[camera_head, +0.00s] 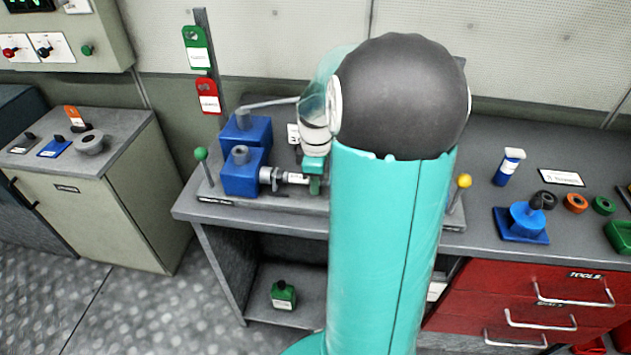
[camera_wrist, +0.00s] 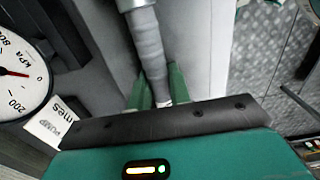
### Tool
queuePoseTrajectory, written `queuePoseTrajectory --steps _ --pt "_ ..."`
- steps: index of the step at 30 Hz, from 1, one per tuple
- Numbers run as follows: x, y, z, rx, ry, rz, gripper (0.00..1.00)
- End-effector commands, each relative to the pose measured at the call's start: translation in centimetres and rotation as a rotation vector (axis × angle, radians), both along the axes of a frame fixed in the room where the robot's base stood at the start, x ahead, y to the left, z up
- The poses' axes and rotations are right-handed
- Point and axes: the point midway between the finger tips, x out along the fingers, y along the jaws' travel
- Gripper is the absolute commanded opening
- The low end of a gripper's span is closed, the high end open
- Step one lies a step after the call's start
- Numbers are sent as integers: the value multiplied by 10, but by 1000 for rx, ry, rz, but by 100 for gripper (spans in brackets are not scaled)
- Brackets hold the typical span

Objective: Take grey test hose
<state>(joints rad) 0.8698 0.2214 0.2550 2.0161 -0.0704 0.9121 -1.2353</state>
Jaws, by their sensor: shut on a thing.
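The grey test hose (camera_wrist: 148,45) runs down from the top of the wrist view to between my gripper's green fingers. My gripper (camera_wrist: 160,86) is shut on it there. In the head view my gripper (camera_head: 315,183) is low over the bench, just right of a grey and white fitting (camera_head: 293,178) on the front blue block (camera_head: 241,172). I cannot tell whether that fitting is the hose's end. My arm hides the bench to the right of my gripper.
A pressure gauge (camera_wrist: 22,78) is at the left of the wrist view. A green-knobbed lever (camera_head: 202,156) and a yellow-knobbed lever (camera_head: 463,182) stand on the bench. Blue tool parts (camera_head: 524,222) and several rings lie at right. Open floor (camera_head: 130,310) lies at front left.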

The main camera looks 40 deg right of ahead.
Motion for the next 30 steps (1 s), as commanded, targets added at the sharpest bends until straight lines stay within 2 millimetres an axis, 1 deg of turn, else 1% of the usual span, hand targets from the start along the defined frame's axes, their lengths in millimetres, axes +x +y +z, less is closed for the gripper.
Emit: queuePoseTrajectory --steps 30 --pt "-18 -14 0 -1 -1 -1 0"
